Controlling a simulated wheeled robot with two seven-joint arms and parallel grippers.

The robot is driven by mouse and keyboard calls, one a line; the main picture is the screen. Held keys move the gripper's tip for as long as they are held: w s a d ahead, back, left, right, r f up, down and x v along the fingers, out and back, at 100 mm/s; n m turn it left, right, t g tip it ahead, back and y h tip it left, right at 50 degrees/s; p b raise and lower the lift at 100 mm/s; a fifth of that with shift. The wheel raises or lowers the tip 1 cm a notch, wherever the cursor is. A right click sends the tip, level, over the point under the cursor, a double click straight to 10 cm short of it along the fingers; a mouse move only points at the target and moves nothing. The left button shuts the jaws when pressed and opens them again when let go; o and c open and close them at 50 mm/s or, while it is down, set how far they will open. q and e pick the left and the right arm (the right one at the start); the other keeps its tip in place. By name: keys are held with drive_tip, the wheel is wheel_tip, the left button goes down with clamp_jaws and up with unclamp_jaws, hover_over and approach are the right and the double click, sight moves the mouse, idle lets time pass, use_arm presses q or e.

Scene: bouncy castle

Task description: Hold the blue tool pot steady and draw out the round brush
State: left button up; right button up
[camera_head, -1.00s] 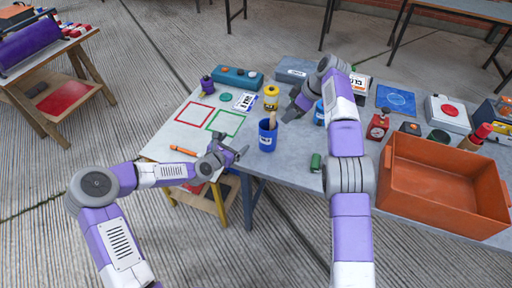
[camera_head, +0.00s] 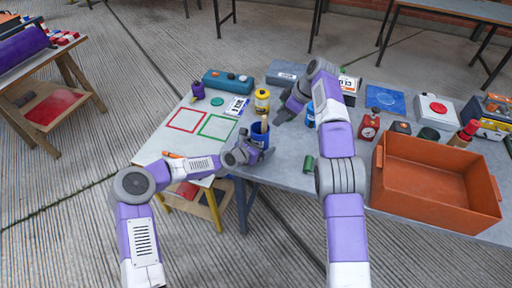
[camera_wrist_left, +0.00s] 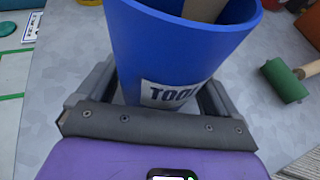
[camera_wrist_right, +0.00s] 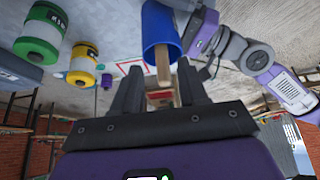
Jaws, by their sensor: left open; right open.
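The blue tool pot (camera_head: 259,135) stands upright on the grey table, with a label reading "TOOL" in the left wrist view (camera_wrist_left: 180,50). A light wooden handle (camera_wrist_right: 162,68) sticks out of its mouth; whatever end lies inside the pot is hidden. My left gripper (camera_head: 264,153) is open, low at the pot's near side, with a finger on either side of the pot; I cannot tell whether they touch it. My right gripper (camera_head: 279,118) is open and empty, just beyond and right of the pot. In the right wrist view the handle shows between its fingers (camera_wrist_right: 160,82).
A green roller (camera_head: 309,164) lies to the right near the front edge. A large orange crate (camera_head: 435,212) fills the table's right front. Red (camera_head: 185,121) and green outlines mark clear table at the left.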

use_arm(q)
drive_tip(key=shift+w, duration=0.1)
drive_tip(key=c, duration=1.1)
